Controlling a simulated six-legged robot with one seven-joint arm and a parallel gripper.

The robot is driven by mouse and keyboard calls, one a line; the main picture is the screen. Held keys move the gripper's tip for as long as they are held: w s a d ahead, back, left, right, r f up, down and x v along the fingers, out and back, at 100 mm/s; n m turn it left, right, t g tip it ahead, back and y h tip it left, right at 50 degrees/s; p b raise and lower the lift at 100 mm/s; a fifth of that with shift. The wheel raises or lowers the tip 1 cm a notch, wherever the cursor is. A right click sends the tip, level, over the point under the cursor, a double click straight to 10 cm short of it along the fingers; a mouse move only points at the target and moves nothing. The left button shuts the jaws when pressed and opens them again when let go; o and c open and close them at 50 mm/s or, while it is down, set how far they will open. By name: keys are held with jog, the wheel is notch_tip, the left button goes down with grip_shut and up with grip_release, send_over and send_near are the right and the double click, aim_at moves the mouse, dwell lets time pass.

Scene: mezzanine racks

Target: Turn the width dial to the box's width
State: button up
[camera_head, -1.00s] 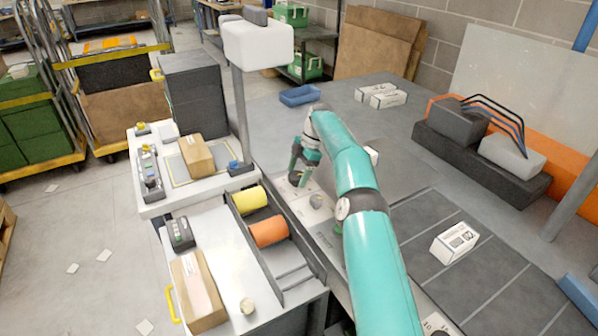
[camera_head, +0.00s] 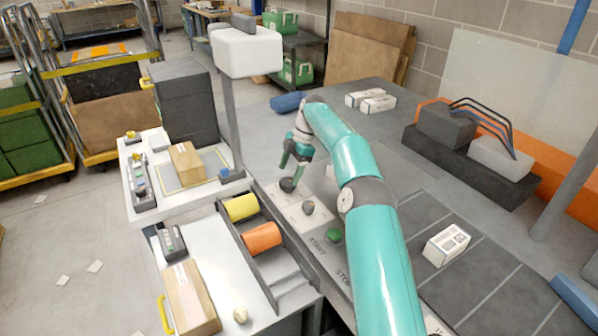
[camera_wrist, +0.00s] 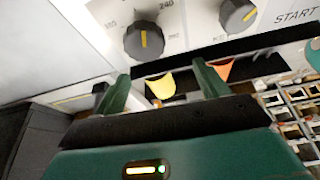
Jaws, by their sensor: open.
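In the wrist view a dark round dial (camera_wrist: 143,40) with a yellow pointer line sits on a white panel. Its scale shows 240, with other numbers unclear. A second dark dial (camera_wrist: 238,14) is to its right, near the word START. No label naming the width dial is readable. My gripper (camera_wrist: 160,72) is open and empty, its fingers below and apart from the first dial. In the head view my gripper (camera_head: 293,164) hangs over the first knob (camera_head: 288,185); the other knob (camera_head: 308,207) is nearer the camera. A cardboard box (camera_head: 186,163) rests on a yellow-outlined platform.
A green button (camera_head: 333,235) is on the panel near START. Yellow (camera_head: 240,207) and orange (camera_head: 262,238) rollers lie left of the panel. A post with a white head (camera_head: 246,50) stands behind. Another cardboard box (camera_head: 188,298) and a white box (camera_head: 446,245) lie nearby.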

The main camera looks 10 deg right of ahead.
jog(key=s+r, duration=0.8)
jog(key=s, duration=0.4)
jog(key=shift+s, duration=0.2)
jog(key=m+t+h, duration=0.2)
jog(key=m+h, duration=0.7)
jog(key=m, duration=2.7)
send_near(288, 181)
jog(key=x, duration=0.8)
jog(key=shift+d+f, duration=0.1)
jog(key=shift+f, duration=0.25)
